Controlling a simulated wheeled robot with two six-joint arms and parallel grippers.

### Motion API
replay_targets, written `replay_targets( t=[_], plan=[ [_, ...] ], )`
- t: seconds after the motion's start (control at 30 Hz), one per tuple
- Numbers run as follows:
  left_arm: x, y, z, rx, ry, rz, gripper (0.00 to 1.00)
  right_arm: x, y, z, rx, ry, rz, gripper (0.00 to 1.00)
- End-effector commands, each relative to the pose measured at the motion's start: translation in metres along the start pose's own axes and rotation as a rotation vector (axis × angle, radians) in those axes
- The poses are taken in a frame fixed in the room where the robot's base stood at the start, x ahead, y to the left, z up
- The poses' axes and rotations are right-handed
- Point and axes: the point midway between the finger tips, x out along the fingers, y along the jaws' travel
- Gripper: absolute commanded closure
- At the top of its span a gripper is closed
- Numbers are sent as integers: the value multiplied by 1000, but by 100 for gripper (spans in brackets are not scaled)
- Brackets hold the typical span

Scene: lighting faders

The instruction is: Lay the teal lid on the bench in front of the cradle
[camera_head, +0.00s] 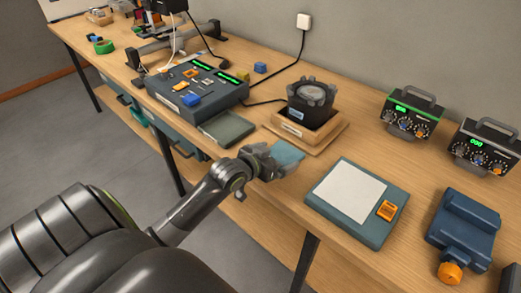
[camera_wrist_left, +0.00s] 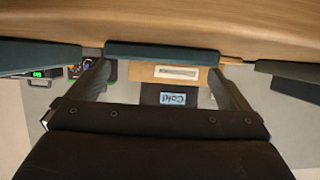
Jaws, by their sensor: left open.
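The teal lid (camera_head: 287,153) is a flat plate at the front of the bench, in front of the wooden cradle (camera_head: 287,128) that holds a black round pot (camera_head: 313,98). My left gripper (camera_head: 268,162) is at the lid's near side, its jaws open. In the left wrist view, the lid (camera_wrist_left: 165,52) shows edge-on across the space between my two spread fingers (camera_wrist_left: 163,85). The labelled cradle front (camera_wrist_left: 150,75) and the pot's label (camera_wrist_left: 173,99) show beyond it. I cannot tell whether the lid rests fully on the bench. My right gripper is out of view.
A fader console (camera_head: 197,90) and a grey-green tray (camera_head: 226,129) stand left of the lid. A teal pad with a white sheet (camera_head: 350,190) lies to its right, then a blue device with an orange knob (camera_head: 465,225). Two metered boxes (camera_head: 410,117) stand behind. The bench's front edge is close.

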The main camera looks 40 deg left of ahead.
Motion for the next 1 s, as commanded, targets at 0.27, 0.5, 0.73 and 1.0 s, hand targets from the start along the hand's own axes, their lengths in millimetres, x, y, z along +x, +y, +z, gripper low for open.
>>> replay_targets(
  t=[0.27,0.5,0.73,1.0],
  plan=[
    [-57,-1,1,4,-2,0,0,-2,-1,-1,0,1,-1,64],
    [-86,0,0,2,-1,0,0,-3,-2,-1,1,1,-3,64],
    [-92,0,0,-1,0,1,0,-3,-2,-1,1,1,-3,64],
    [-92,0,0,-1,0,1,0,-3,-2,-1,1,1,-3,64]
  ],
)
